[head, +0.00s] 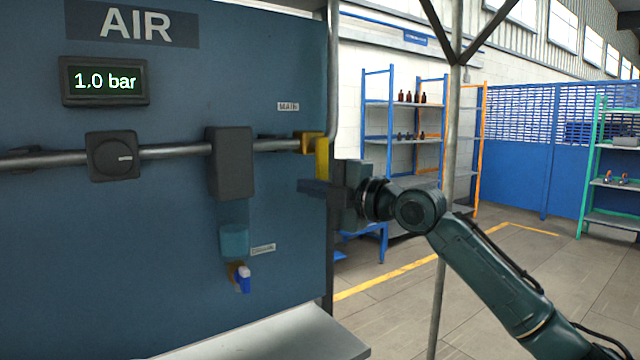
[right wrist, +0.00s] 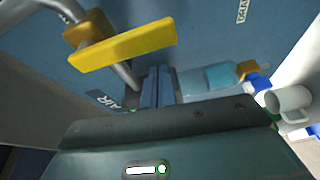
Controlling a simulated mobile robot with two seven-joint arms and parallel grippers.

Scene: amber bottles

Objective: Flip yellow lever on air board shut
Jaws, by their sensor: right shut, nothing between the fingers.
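The yellow lever (head: 321,158) is on the pipe near the MAIN label, at the right edge of the blue AIR board (head: 130,240). Its bar hangs down from the yellow hub, across the horizontal pipe. My right gripper (head: 312,187) is at the lever's lower end, its fingers pointing left along the board. In the right wrist view the lever (right wrist: 125,46) lies beyond my shut, empty fingers (right wrist: 157,86). A gap shows there, but I cannot tell whether anything touches. The display (head: 104,81) reads 1.0 bar. My left gripper is out of view.
A black knob (head: 112,156), a dark regulator box (head: 231,163) and a blue drain tap (head: 243,280) sit on the board. A pale shelf (head: 270,335) juts out below. A white mug (right wrist: 290,102) shows in the right wrist view. Open floor lies to the right.

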